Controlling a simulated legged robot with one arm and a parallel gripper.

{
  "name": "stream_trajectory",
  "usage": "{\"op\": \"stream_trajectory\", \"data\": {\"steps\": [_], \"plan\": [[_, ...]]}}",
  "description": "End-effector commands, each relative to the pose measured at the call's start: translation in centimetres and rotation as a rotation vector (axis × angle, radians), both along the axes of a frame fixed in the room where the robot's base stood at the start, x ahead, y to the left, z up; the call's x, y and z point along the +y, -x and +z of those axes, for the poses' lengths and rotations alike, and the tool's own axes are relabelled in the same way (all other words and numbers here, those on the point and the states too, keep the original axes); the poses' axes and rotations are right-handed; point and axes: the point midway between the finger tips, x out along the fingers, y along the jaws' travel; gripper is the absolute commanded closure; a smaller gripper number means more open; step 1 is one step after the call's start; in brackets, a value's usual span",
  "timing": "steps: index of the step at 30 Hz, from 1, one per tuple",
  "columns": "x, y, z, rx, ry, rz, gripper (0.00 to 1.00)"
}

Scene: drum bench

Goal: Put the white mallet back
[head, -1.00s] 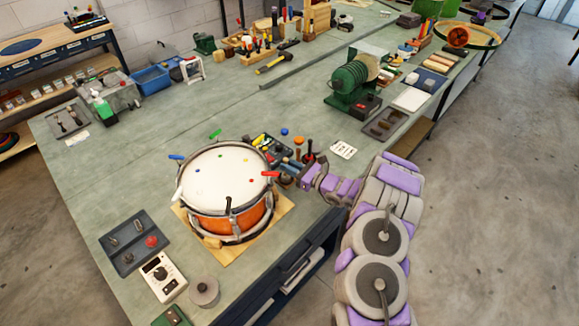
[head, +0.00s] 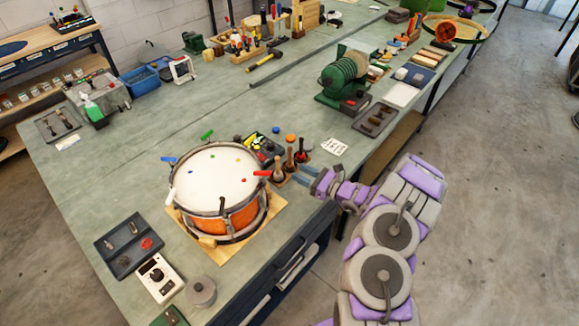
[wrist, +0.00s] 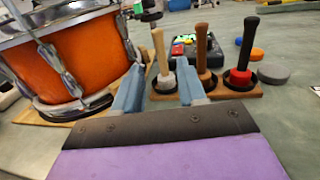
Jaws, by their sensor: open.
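The white mallet (wrist: 159,48), with a pale wooden handle and a whitish head, stands upright in the left place of a small wooden rack (wrist: 222,91). A black ring surrounds the foot of its head. It also shows in the head view (head: 278,166), beside the drum. My gripper (wrist: 158,75) is open. Its blue fingers lie left and right of the mallet in the wrist view, apart from it and seemingly short of it. In the head view my gripper (head: 296,174) is just right of the rack.
A brown mallet (wrist: 203,52) and a red-headed mallet (wrist: 245,52) stand in the same rack. The orange drum (head: 232,220) is close on the left.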

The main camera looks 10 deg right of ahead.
Motion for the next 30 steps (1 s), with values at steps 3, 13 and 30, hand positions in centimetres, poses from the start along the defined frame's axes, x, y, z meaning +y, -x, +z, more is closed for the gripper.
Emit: {"op": "stream_trajectory", "data": {"steps": [3, 13, 30], "plan": [[-1.4, 1.3, 0.1, 0.001, 0.001, -0.001, 0.59], [-2.5, 2.5, -0.1, 0.0, 0.003, 0.001, 0.59], [-2.5, 2.5, -0.1, 0.0, 0.001, 0.0, 0.59]]}}
